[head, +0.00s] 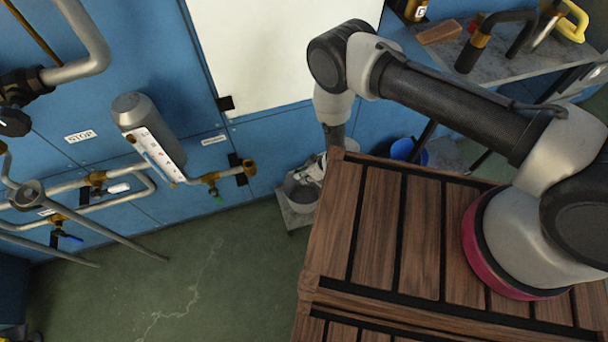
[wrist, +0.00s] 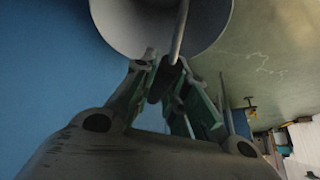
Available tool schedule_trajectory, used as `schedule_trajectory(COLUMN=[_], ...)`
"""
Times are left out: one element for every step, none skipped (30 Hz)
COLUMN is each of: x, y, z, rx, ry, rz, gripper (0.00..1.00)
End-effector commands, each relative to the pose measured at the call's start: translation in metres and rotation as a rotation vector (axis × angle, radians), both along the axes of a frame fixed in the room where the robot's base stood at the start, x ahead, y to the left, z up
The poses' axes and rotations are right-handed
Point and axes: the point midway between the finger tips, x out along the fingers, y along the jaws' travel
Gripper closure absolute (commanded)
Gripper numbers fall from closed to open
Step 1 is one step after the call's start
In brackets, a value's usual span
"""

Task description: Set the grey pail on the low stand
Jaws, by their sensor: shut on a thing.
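The grey pail (head: 300,194) hangs or stands at the low stand (head: 296,221), beside the blue wall and left of the wooden slatted top. In the head view it overlaps the stand's top; I cannot tell whether its base touches. My gripper (head: 316,170) is above the pail, partly hidden by my own arm and the wooden edge. In the wrist view the pail (wrist: 125,18) fills the top, and my gripper (wrist: 172,82) is shut on its handle (wrist: 180,32). Most of the stand is hidden under the pail.
The wooden slatted top (head: 375,225) lies close on the right. A blue bucket (head: 405,150) is behind it. Pipes with valves (head: 212,180) and a grey cylinder (head: 133,112) line the wall to the left. The green floor (head: 190,265) in front is clear.

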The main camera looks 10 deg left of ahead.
Motion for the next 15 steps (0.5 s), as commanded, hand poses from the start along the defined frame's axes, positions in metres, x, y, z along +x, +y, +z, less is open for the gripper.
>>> schedule_trajectory(x=[0.0003, 0.0002, 0.0, 0.0, 0.0, -0.0001, -0.0001, -0.0001, -0.0001, -0.0001, 0.0, -0.0001, 0.0, 0.0, 0.0], y=[0.0005, 0.0004, 0.0, 0.0001, 0.0001, 0.0001, 0.0001, 0.0001, 0.0001, 0.0001, 0.0001, 0.0001, 0.0001, 0.0001, 0.0002], z=[-0.0005, -0.0014, -0.0025, -0.0022, -0.0021, -0.0021, -0.0021, -0.0021, -0.002, -0.002, -0.0019, -0.002, -0.0019, -0.0019, -0.0015], rx=[0.001, 0.001, 0.0, 0.0, 0.0, 0.0, 0.0, 0.0, 0.0, 0.0, 0.0, 0.0, 0.0, 0.0, 0.0], ry=[0.0, 0.0, 0.0, 0.0, 0.0, 0.0, 0.0, 0.0, 0.0, 0.0, 0.0, 0.0, 0.0, 0.0, 0.0], rz=[0.0, 0.0, 0.0, 0.0, 0.0, 0.0, 0.0, 0.0, 0.0, 0.0, 0.0, 0.0, 0.0, 0.0, 0.0], gripper=[1.0, 1.0, 0.84, 0.78, 0.73, 0.65, 0.64, 0.64, 0.64, 0.64, 0.64, 0.64, 0.64, 0.64, 0.64])
